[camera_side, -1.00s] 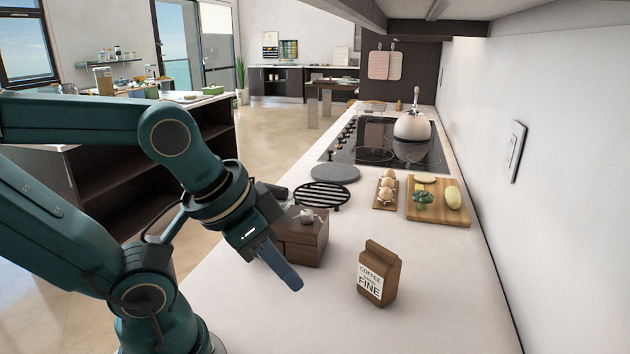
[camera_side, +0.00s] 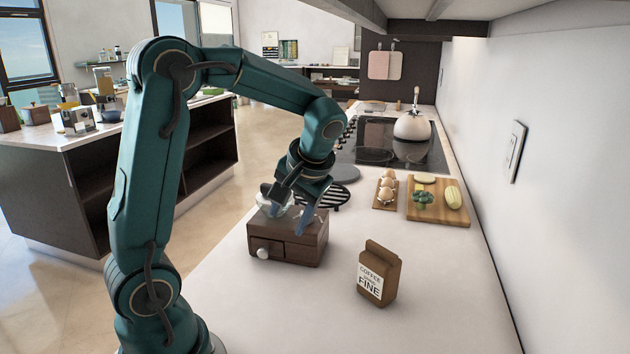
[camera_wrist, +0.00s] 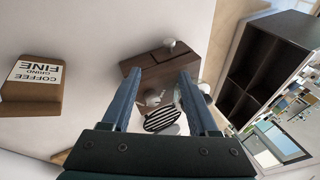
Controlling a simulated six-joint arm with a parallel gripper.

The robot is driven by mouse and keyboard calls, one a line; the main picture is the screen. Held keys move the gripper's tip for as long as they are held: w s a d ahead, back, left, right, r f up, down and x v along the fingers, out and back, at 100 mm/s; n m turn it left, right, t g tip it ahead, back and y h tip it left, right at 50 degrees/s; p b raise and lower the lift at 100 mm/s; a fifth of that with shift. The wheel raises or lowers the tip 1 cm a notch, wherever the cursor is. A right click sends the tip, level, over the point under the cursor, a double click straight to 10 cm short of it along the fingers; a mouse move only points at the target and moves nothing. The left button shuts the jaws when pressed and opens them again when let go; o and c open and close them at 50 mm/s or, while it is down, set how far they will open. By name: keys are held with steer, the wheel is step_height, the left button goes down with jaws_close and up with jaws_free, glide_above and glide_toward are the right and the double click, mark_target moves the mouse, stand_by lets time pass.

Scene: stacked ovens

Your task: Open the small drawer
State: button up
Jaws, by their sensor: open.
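A dark wooden box (camera_side: 312,249) stands on the white counter; it also shows in the wrist view (camera_wrist: 151,57). Its small drawer (camera_side: 278,247) has a round white knob (camera_side: 263,253), which faces the front left. The knob shows near the top of the wrist view (camera_wrist: 169,43). The drawer appears closed. A pale rounded part on top of the box is partly hidden by my fingers. My gripper (camera_side: 288,208) is open with blue fingers, over the top of the box and behind the knob. It holds nothing that I can see.
A brown coffee bag (camera_side: 378,273) stands right of the box. A black striped trivet (camera_side: 322,194) lies close behind it. Eggs (camera_side: 387,188), a wooden board (camera_side: 455,215) and the kettle (camera_side: 411,127) are farther back. The counter in front of the box is clear.

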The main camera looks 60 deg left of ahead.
mark_target(266, 251)
steer(key=a+f+g, duration=0.1)
steer(key=f, duration=0.1)
steer(key=a+f+g, duration=0.1)
steer(key=a+f, duration=0.1)
steer(key=s+a+f+g, duration=0.1)
steer(key=f, duration=0.2)
steer(key=shift+a+n, duration=0.3)
steer(key=shift+x, duration=2.2)
jaws_close()
